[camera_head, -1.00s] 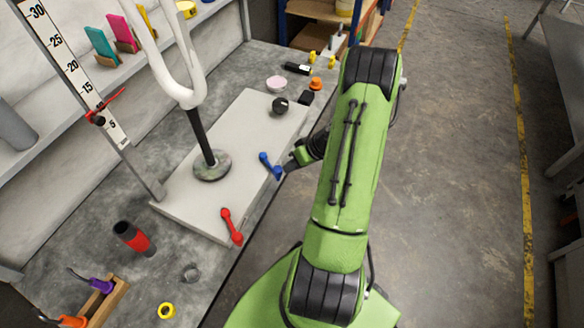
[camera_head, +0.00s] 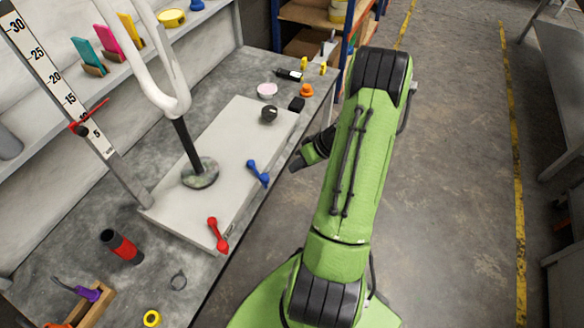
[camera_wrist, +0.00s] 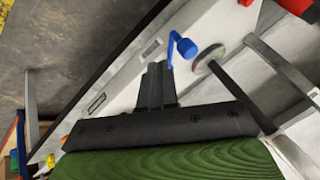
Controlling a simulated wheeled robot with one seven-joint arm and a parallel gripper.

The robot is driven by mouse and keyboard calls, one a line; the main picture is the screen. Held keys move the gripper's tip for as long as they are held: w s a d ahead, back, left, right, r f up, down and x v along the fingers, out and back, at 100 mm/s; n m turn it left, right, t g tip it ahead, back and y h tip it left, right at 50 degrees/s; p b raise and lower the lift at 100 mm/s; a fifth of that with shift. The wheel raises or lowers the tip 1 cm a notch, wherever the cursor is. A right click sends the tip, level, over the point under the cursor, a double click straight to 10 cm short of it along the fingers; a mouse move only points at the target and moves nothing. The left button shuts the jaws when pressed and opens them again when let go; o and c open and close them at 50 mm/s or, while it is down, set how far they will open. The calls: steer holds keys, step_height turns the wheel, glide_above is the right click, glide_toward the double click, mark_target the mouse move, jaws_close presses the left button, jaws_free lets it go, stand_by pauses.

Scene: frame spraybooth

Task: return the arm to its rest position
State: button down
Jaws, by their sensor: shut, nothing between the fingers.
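My green arm reaches up from the bottom of the head view. My gripper (camera_head: 296,166) is at the left of the arm, just off the right edge of the grey slab, over the bench's edge. It is shut and empty. In the wrist view my gripper's dark fingers (camera_wrist: 157,68) are together. The blue dumbbell-shaped piece (camera_head: 258,173) lies on the slab to the left of my gripper, apart from it. It also shows just beyond the fingertips in the wrist view (camera_wrist: 184,47).
The grey slab (camera_head: 225,135) carries a red piece (camera_head: 217,234), a black knob (camera_head: 269,114) and a white forked stand (camera_head: 200,172). A marked ruler (camera_head: 70,98) rises at left. The floor (camera_head: 455,170) at right is clear.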

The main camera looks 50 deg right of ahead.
steer(key=p+v, duration=0.1)
steer(key=v, duration=0.5)
steer(key=shift+s, duration=0.3)
steer(key=shift+a, duration=0.15)
